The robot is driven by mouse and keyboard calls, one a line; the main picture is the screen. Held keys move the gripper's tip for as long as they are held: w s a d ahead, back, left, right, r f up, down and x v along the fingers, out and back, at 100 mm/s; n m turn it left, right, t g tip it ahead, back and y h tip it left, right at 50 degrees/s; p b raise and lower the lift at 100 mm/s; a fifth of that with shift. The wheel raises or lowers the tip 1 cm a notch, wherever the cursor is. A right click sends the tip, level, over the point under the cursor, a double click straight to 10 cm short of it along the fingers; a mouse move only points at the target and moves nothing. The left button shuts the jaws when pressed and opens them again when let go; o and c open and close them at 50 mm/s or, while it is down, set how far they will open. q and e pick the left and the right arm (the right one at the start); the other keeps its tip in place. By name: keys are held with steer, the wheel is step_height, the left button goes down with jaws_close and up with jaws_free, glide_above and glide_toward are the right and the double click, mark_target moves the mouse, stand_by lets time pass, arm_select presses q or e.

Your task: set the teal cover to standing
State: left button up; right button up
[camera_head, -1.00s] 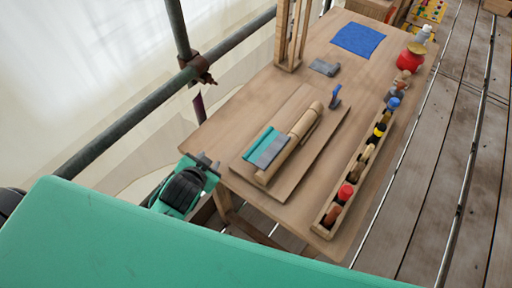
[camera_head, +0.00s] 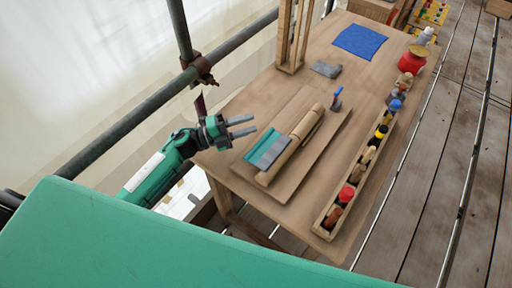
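The teal cover (camera_head: 258,143) belongs to a teal and grey book-like thing that lies flat on a wooden board (camera_head: 288,187) on the table. Its grey part (camera_head: 271,154) rests against a wooden roll-shaped piece (camera_head: 291,146). My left gripper (camera_head: 247,126) is above the table's left edge, just left of the teal cover and apart from it. Its two fingers are spread and empty, pointing right. My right gripper is not in view.
A long wooden tray (camera_head: 323,226) with several bottles and tools runs along the table's right side. A blue tool (camera_head: 337,97), a grey block (camera_head: 326,69), a blue cloth (camera_head: 359,41) and a wooden frame (camera_head: 291,66) are farther back. A scaffold pipe (camera_head: 120,131) passes left of the table.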

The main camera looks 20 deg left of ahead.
mark_target(253, 148)
arm_select(q)
steer(key=s+a+f+m+g, duration=0.1)
steer(key=m+g, duration=0.1)
steer(key=g, duration=0.1)
steer(key=s+a+f+m+g, duration=0.1)
steer(key=f+m+g, duration=0.1)
steer(key=g, duration=0.1)
steer(key=s+a+f+m+g, duration=0.1)
steer(key=m+g, duration=0.2)
steer(key=shift+s+a+f, duration=0.1)
steer(key=shift+s+f, duration=0.3)
steer(key=d+p, duration=0.2)
steer(key=d, duration=0.4)
steer(key=shift+w+d+f+p, duration=0.1)
steer(key=shift+d+f+p, duration=0.05)
steer(key=shift+p, duration=0.15)
steer(key=shift+d+f, duration=0.2)
steer(key=shift+d, duration=0.35)
jaws_close()
